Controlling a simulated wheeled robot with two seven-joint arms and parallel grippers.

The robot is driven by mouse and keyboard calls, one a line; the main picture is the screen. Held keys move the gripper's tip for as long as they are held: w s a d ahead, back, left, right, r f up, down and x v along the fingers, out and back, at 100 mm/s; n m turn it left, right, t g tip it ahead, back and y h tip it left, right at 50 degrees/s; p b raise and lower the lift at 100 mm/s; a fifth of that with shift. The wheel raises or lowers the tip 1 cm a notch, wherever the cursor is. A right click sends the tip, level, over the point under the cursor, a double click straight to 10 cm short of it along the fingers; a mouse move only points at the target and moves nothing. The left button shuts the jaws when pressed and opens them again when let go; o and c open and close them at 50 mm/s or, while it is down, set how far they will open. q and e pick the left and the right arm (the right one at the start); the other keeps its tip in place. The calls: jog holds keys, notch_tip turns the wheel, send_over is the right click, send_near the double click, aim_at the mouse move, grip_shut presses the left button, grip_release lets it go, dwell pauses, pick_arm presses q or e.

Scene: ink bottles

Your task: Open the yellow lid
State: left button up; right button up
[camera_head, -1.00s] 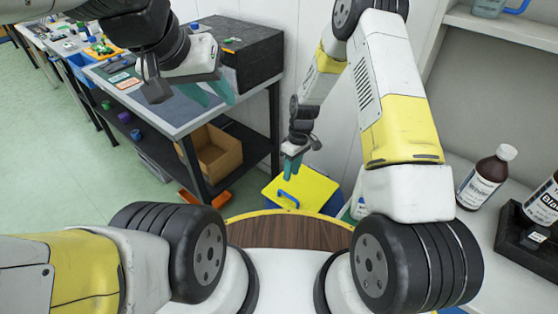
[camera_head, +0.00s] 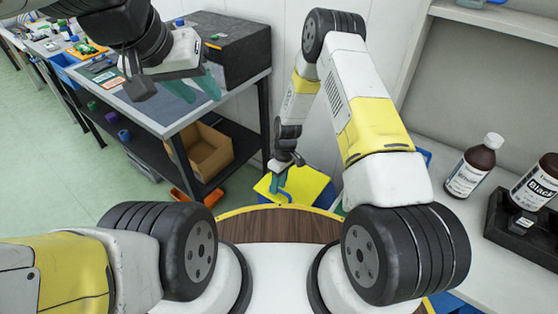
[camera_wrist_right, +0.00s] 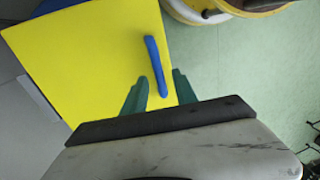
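The yellow lid (camera_head: 309,184) is on a low box beyond my round base, and it looks shut. It fills the upper left of the right wrist view (camera_wrist_right: 80,65), with a blue bar handle (camera_wrist_right: 153,58) near its right edge. My right gripper (camera_wrist_right: 160,85) is open, its teal fingers on either side of the handle's lower end in that view. I cannot tell whether they touch it. In the head view the right gripper (camera_head: 278,183) partly covers the handle and lid. My left gripper (camera_head: 194,86) is open and empty, above the workbench in the picture.
A workbench (camera_head: 172,128) with a black box (camera_head: 228,48) stands at the left, with a cardboard box (camera_head: 208,152) on its lower shelf. A brown bottle (camera_head: 470,169) and a black tray (camera_head: 507,222) are on the right counter. Green floor (camera_wrist_right: 245,75) is clear beside the lid.

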grip_shut()
dwell(1.3)
